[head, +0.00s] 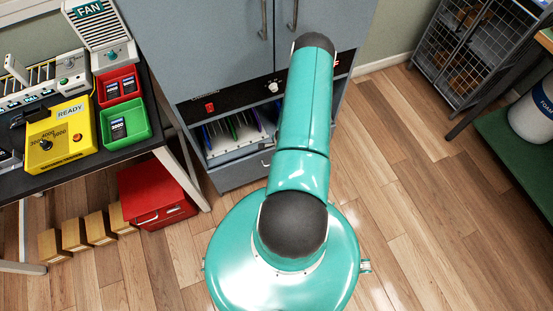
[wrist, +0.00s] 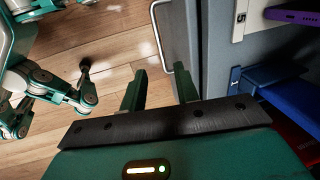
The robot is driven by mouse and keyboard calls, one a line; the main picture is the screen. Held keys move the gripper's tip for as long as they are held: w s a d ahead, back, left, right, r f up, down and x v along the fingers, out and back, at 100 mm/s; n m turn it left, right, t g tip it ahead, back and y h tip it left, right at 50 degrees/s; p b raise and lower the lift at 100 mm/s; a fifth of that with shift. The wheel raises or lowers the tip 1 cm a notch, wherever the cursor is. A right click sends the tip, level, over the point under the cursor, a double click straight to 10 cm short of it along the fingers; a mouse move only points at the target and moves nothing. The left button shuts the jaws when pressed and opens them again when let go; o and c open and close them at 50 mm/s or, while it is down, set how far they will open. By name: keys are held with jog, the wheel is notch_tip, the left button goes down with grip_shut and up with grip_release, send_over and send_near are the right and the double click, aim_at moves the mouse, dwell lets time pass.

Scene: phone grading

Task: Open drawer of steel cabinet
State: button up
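The grey-blue steel cabinet (head: 215,45) stands ahead in the head view, with its upper doors shut. Its low drawer (head: 236,174) lies under an open rack and looks shut; my arm hides its right part. In the wrist view, a thin pale metal handle (wrist: 158,35) runs along the drawer front. My gripper (wrist: 160,72) is open, its two green fingers apart. The bent end of the handle appears in line with the gap between the fingertips. I cannot tell whether they touch it. My arm hides the gripper in the head view.
The cabinet's rack (head: 232,135) holds several upright phones, some also close at right in the wrist view. The floor (head: 400,190) to the right is clear.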

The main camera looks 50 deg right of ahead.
notch_tip(320, 180, down, 11)
jog(key=w+d, duration=0.1)
jog(key=shift+w, duration=0.35)
jog(key=shift+r, duration=0.1)
grip_shut()
